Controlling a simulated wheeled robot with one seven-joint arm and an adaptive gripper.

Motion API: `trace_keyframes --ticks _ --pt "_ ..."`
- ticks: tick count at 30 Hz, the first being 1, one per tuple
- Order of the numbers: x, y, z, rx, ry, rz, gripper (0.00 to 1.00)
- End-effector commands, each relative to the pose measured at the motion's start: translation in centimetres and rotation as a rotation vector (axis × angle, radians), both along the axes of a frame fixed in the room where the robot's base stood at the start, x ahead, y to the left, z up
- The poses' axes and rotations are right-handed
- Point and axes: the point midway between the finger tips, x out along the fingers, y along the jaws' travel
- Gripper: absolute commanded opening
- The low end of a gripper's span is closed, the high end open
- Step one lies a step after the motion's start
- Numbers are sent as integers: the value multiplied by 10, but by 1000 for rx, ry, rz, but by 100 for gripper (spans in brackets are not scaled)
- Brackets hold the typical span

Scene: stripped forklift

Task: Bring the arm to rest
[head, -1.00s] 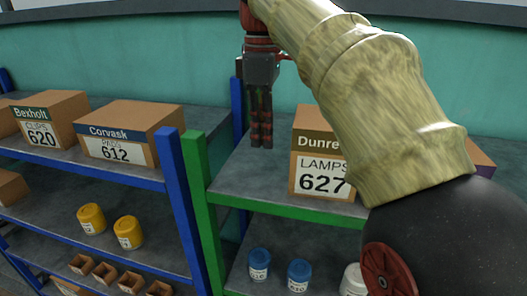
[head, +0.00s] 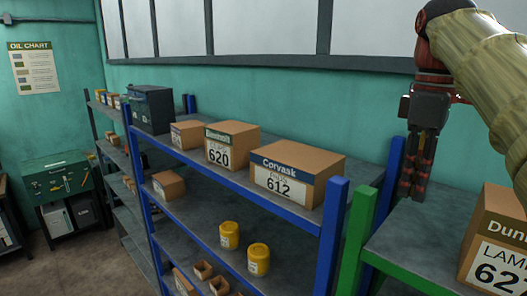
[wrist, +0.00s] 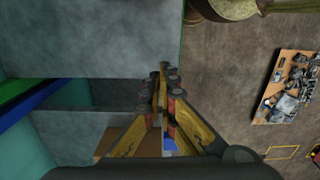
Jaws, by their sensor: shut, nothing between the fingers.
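My gripper (head: 413,188) hangs pointing down at the right of the head view, above the grey top shelf of the green-posted rack (head: 357,236). It is shut, with its fingers together and nothing between them. The box marked 627 (head: 497,250) stands on that shelf to the right of my gripper, cut off by the picture edge. In the wrist view my gripper's fingers (wrist: 163,75) meet in the middle. My arm runs off the upper right of the head view.
The blue rack (head: 333,235) on the left holds boxes marked 620 (head: 232,147) and 612 (head: 296,182), with yellow jars (head: 229,235) below. A green toolbox (head: 60,176) stands far left. The wrist view shows open floor (wrist: 225,80) and a cluttered table (wrist: 288,88).

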Motion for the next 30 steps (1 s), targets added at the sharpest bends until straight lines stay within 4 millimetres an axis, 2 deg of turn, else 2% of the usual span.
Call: trace_keyframes --ticks 11,17,20,23,30 --pt "-12 13 -23 -8 -57 -98 0" --pt "-24 24 -47 -8 -109 -187 0" --pt "-33 32 -66 -3 -147 -249 0" --pt "-48 42 -94 8 -198 -331 0" --pt "-88 64 -176 67 -322 -542 0"
